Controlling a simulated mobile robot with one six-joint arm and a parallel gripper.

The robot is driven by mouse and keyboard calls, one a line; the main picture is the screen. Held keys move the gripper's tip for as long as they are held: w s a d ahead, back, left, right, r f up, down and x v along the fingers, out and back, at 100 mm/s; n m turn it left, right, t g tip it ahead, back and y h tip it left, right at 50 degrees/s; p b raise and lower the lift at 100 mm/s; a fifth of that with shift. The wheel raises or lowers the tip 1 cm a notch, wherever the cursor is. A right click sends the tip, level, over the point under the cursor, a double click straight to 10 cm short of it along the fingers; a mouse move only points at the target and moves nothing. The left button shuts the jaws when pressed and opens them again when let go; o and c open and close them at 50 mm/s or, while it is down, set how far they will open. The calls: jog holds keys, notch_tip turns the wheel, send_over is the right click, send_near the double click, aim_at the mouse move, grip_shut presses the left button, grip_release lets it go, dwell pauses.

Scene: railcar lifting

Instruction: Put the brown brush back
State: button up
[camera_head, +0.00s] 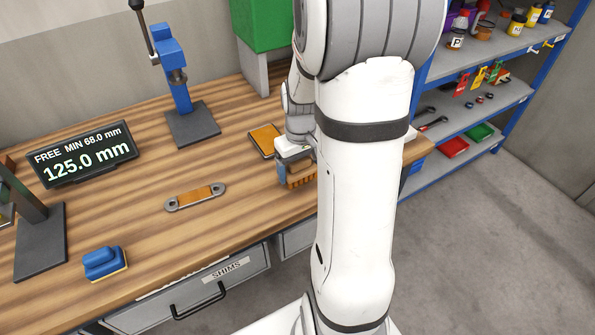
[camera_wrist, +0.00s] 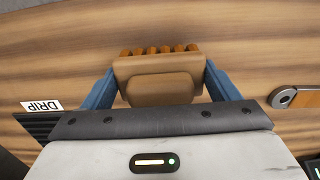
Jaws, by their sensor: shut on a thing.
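The brown brush (camera_wrist: 158,80) has a tan-brown block with a raised grip and a row of orange-brown bristle tufts. My gripper (camera_wrist: 160,88) is shut on it, with one blue finger on each side. In the head view the brush (camera_head: 301,180) shows at my gripper (camera_head: 296,172), partly hidden by my arm, over the right part of the wooden bench. I cannot tell whether it touches the bench top. In the wrist view a white label reading DRIP (camera_wrist: 42,105) lies left of the brush, beside a dark ribbed piece (camera_wrist: 36,126).
An orange dark-edged pad (camera_head: 265,139) lies just behind my gripper. A metal link with an orange middle (camera_head: 196,197) and a blue brush-like block (camera_head: 103,262) lie to the left. A blue press (camera_head: 180,90) and a display (camera_head: 83,155) stand farther back. Shelves (camera_head: 480,90) stand right.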

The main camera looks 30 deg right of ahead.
jog(key=shift+f, duration=0.95)
jog(key=shift+f, duration=0.2)
jog(key=o, duration=0.8)
